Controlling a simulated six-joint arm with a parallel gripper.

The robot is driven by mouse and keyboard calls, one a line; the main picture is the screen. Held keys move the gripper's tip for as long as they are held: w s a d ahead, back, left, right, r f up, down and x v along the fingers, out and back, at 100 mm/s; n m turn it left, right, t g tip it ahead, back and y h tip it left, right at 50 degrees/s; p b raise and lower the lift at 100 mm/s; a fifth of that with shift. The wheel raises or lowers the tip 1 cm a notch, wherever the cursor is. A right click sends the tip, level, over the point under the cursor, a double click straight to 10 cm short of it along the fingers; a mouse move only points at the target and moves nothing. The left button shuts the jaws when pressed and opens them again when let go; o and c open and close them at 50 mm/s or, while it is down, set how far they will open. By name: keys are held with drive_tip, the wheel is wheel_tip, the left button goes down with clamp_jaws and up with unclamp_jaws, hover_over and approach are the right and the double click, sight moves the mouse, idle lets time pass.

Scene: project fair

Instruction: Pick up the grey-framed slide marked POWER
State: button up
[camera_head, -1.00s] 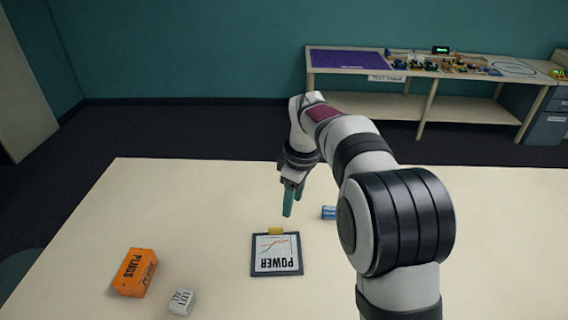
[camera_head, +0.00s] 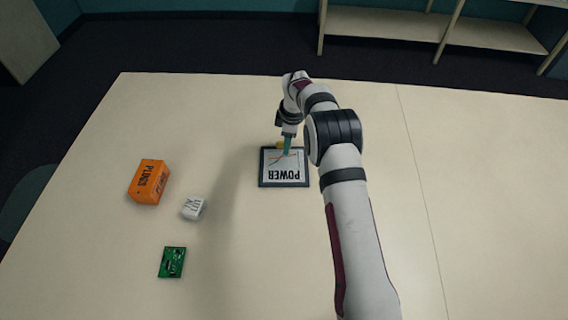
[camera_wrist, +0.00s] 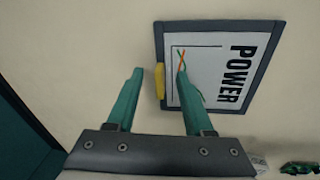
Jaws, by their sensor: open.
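The grey-framed slide marked POWER (camera_head: 284,178) lies flat on the table, with a white face, a small line graph and a yellow tab (camera_wrist: 160,81) on one edge. It also shows in the wrist view (camera_wrist: 213,110). My gripper (camera_head: 287,151) is over the tab side of the slide in the head view. In the wrist view my gripper (camera_wrist: 159,74) is open and empty, its two green fingers apart. The yellow tab appears between the fingertips, and one finger overlaps the slide's face. I cannot tell the exact height of the fingertips above the slide.
An orange box marked PLUGS (camera_head: 149,182), a small white block (camera_head: 194,208) and a green circuit board (camera_head: 172,262) are on the table to the left. The blue item seen earlier is hidden. The table (camera_head: 475,210) is clear at right.

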clamp_jaws()
idle(0.6)
